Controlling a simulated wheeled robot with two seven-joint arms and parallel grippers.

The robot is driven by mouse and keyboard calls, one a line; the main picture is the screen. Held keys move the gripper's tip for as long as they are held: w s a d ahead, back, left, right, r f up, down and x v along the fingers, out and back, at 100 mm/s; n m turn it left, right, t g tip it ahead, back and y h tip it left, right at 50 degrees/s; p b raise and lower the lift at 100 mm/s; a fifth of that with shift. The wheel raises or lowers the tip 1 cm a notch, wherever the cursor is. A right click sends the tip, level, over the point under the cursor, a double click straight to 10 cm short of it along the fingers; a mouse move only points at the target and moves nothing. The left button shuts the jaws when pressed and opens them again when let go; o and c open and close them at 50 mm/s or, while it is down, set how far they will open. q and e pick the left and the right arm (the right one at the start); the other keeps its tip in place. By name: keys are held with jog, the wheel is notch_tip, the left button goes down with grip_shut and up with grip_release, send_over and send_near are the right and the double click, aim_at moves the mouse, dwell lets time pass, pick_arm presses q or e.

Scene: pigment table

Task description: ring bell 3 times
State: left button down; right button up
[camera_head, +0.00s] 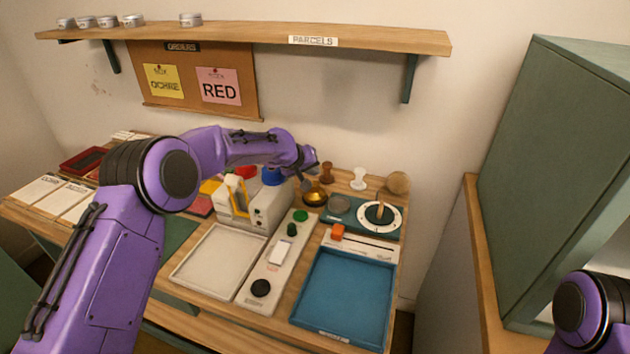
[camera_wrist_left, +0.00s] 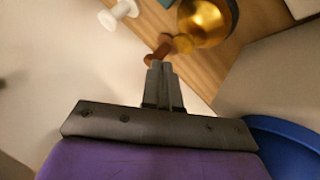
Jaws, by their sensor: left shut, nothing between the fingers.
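The brass bell (camera_head: 315,198) stands at the back of the table, left of the teal tray, and its round golden body also shows at the top of the left wrist view (camera_wrist_left: 205,20). My left gripper (camera_head: 310,174) is just above and behind the bell, its fingers partly hard to make out in the head view. In the left wrist view my left gripper (camera_wrist_left: 160,68) is shut with nothing in it, its tips pointing toward a brown stamp beside the bell. Whether the tips touch anything cannot be told. My right gripper is out of frame.
A brown stamp (camera_head: 326,172), a white stamp (camera_head: 359,179) and a round wooden thing (camera_head: 397,183) stand along the back. A white machine (camera_head: 268,212) is left of the bell. A blue tray (camera_head: 343,300) and pale tray (camera_head: 218,262) lie in front. A shelf (camera_head: 250,35) hangs above.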

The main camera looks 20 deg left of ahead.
pick_arm(q)
jog(key=shift+r+p, duration=1.55)
jog(key=shift+r, duration=0.5)
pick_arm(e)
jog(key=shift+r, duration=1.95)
